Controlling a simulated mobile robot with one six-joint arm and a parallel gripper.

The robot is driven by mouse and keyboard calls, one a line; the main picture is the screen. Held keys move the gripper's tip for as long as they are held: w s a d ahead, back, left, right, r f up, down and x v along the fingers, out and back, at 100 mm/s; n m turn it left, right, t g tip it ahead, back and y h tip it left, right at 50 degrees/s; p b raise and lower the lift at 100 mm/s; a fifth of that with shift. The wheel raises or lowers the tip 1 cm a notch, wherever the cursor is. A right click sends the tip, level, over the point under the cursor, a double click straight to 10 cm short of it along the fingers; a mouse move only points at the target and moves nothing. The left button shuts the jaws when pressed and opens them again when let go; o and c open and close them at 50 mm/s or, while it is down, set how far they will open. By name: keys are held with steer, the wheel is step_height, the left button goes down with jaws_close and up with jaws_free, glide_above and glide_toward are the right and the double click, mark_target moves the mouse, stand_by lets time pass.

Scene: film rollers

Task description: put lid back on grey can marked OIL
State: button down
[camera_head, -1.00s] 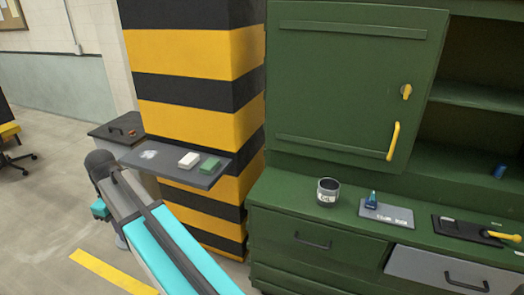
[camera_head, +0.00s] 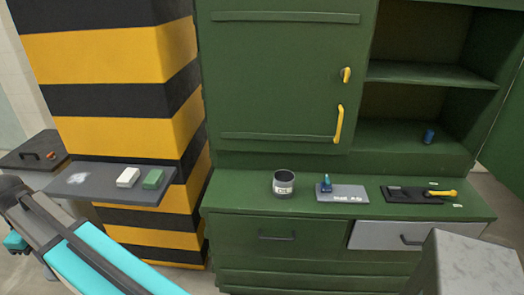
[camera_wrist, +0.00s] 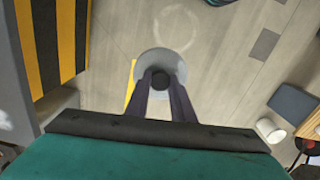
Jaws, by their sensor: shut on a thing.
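The grey can (camera_head: 284,186) stands upright on the green cabinet's counter, with its top open and a pale label that is too small to read surely. In the wrist view, my gripper (camera_wrist: 161,78) is shut on the black knob of a round grey lid (camera_wrist: 166,57). The lid is held above the floor, well away from the can. In the head view my arm reaches in at the lower left; the fingers and lid do not show there.
Right of the can are a grey mat (camera_head: 346,193) with a blue item and a dark tray (camera_head: 410,196) with a yellow-handled tool. A dark ledge (camera_head: 92,190) with white and green blocks juts from the striped pillar (camera_head: 110,70). The cupboard door (camera_head: 270,75) is shut.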

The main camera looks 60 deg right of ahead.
steer(key=shift+a, duration=0.1)
steer(key=s+d+r+m+p, duration=0.1)
steer(key=s+d+m, duration=0.2)
steer(key=d, duration=1)
steer(key=s+d+r+m+p, duration=0.2)
steer(key=s+d+m, duration=0.1)
steer(key=d, duration=1)
steer(key=s+d+r+m+p, duration=0.1)
steer(key=s+d+m, duration=0.15)
steer(key=d, duration=1.05)
steer(key=s+d+r+m+p, duration=0.1)
steer(key=s+d+m, duration=0.3)
steer(key=s+d, duration=1)
steer(key=s+d+r+m+p, duration=0.2)
steer(key=s+d+m+p, duration=0.1)
steer(key=s+d, duration=1)
steer(key=s+m, duration=0.1)
steer(key=s, duration=0.5)
steer(key=shift+s+d+r, duration=0.25)
steer(key=shift+s+d, duration=0.05)
steer(key=shift+d, duration=0.1)
steer(key=shift+f+m, duration=0.15)
steer(key=shift+m, duration=0.1)
step_height(320, 180, down, 6)
steer(key=b, duration=0.3)
